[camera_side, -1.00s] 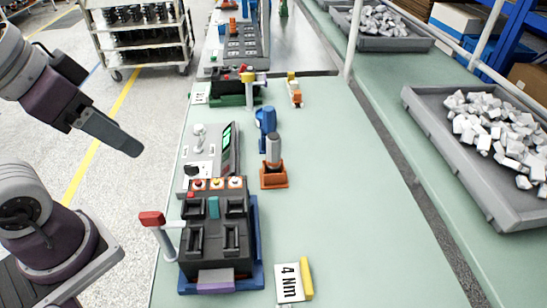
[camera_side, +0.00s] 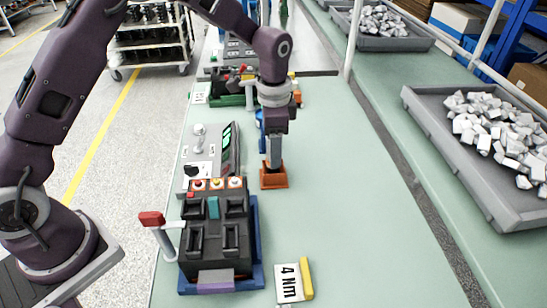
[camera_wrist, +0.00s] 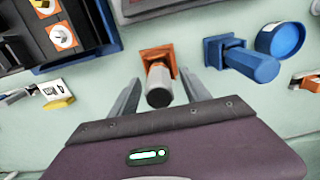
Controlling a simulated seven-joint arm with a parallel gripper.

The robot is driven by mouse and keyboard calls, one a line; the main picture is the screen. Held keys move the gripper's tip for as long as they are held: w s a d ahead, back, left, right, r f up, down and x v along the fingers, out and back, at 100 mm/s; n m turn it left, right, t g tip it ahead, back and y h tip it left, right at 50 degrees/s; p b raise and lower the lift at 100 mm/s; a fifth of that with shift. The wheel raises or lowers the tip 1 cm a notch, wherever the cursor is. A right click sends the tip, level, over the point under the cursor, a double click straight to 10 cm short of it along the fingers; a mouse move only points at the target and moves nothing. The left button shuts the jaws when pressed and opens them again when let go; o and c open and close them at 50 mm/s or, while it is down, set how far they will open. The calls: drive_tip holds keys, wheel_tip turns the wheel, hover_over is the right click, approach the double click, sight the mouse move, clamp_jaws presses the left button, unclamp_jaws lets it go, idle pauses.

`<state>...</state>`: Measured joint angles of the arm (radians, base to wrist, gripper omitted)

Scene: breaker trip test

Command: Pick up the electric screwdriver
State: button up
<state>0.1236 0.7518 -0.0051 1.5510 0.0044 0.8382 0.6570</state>
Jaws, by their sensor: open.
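The electric screwdriver (camera_wrist: 159,84) appears to be the grey, dark-ended cylinder with an orange lower part, upright in a square orange holder (camera_side: 274,181). My gripper (camera_side: 273,160) points down over it, open. In the wrist view the fingers of my gripper (camera_wrist: 161,78) lie on either side of the cylinder, with visible gaps; the left gap looks wider. In the side view the gripper hides most of the tool. Contact cannot be seen.
A blue tool (camera_wrist: 248,62) in a blue holder stands close behind. A grey tester with green displays (camera_side: 228,150) and a black breaker fixture (camera_side: 218,235) are to the left. The bench to the right is clear.

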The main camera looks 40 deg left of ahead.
wheel_tip(320, 180, down, 3)
drive_tip(key=shift+s+f, duration=0.1)
drive_tip(key=shift+f, duration=0.1)
clamp_jaws()
wheel_tip(320, 180, up, 8)
drive_tip(key=shift+r, duration=0.15)
drive_tip(key=r, duration=0.1)
drive_tip(key=s+r, duration=0.1)
drive_tip(key=r, duration=0.1)
drive_tip(key=shift+s+a+r, duration=0.1)
drive_tip(key=shift+s+a, duration=0.05)
drive_tip(key=shift+a, duration=0.2)
drive_tip(key=s+a+r, duration=0.2)
drive_tip(key=s+r, duration=0.1)
drive_tip(key=s, duration=0.5)
drive_tip(key=s+a+r, duration=0.2)
drive_tip(key=s+r, duration=0.2)
drive_tip(key=s, duration=0.5)
